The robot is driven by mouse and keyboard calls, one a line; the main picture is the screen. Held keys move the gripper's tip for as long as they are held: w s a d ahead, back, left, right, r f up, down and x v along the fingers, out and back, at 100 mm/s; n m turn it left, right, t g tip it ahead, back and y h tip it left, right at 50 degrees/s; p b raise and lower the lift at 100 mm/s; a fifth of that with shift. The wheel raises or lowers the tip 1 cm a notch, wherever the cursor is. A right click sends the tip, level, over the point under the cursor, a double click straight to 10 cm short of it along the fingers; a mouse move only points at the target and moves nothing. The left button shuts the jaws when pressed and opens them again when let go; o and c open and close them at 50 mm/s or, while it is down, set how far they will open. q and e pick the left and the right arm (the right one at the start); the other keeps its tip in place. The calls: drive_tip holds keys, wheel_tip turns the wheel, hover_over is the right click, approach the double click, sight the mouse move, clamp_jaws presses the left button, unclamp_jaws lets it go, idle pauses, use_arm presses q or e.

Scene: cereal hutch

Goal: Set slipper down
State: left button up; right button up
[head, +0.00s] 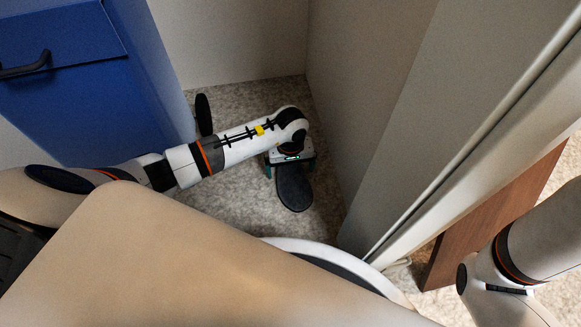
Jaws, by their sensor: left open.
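A dark slipper (294,188) lies on the speckled floor in the corner, sole shape lengthwise toward me. My left gripper (285,167) is right over its far end, pointing down. The jaws are open around or just above that end; the wrist hides the exact contact. A second dark slipper (204,114) shows farther left, beside the blue cabinet, partly hidden by my left arm. My right arm shows at the lower right, but its gripper is out of view.
A blue cabinet (90,105) with a dark handle stands at the left. Pale walls (365,75) close the corner at the back and right. A brown wooden panel (480,235) stands at the lower right. Bare floor (245,98) lies behind my left arm.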

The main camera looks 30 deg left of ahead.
use_arm(q)
wheel_tip(320, 180, up, 11)
drive_tip(key=p, duration=0.6)
drive_tip(key=shift+f, duration=0.15)
drive_tip(key=shift+f, duration=0.1)
